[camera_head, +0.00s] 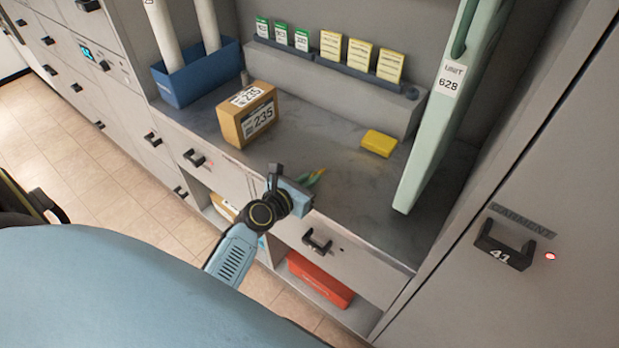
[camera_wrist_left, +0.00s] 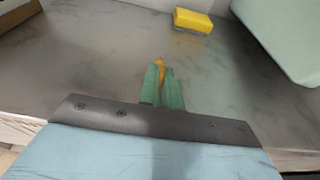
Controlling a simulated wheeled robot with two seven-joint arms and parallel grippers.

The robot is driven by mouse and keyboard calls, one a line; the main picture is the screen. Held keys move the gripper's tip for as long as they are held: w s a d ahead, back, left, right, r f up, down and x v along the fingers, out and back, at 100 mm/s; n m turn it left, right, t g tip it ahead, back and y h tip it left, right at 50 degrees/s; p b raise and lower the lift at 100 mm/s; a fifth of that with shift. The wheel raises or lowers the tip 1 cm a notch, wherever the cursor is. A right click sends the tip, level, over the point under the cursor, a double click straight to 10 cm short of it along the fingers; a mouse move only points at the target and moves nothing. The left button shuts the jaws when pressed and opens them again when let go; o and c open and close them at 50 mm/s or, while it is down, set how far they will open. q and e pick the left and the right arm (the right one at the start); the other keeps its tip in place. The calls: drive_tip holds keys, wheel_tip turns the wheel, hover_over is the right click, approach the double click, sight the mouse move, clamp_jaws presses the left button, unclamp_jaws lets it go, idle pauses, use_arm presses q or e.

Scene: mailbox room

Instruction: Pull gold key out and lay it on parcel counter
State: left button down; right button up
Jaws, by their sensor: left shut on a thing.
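My left gripper (camera_head: 315,177) is over the front part of the grey parcel counter (camera_head: 330,205). Its green fingers (camera_wrist_left: 163,88) are shut on a small gold-yellow thing, the gold key (camera_wrist_left: 160,63), whose tip shows between and beyond the fingertips in the left wrist view. Most of the key is hidden by the fingers. The key appears at or just above the counter surface; I cannot tell whether it touches. My right gripper is not in view.
A cardboard box marked 235 (camera_head: 248,112) and a yellow block (camera_head: 379,143) stand on the counter. A tilted pale green panel tagged 628 (camera_head: 440,120) is at the right. A blue bin (camera_head: 196,78) holds tubes. Bare counter lies between box and block.

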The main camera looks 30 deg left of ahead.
use_arm(q)
drive_tip(key=c, duration=1.5)
unclamp_jaws()
drive_tip(key=shift+p+v, duration=0.75)
drive_tip(key=shift+v, duration=3.85)
drive_tip(key=shift+f, duration=0.15)
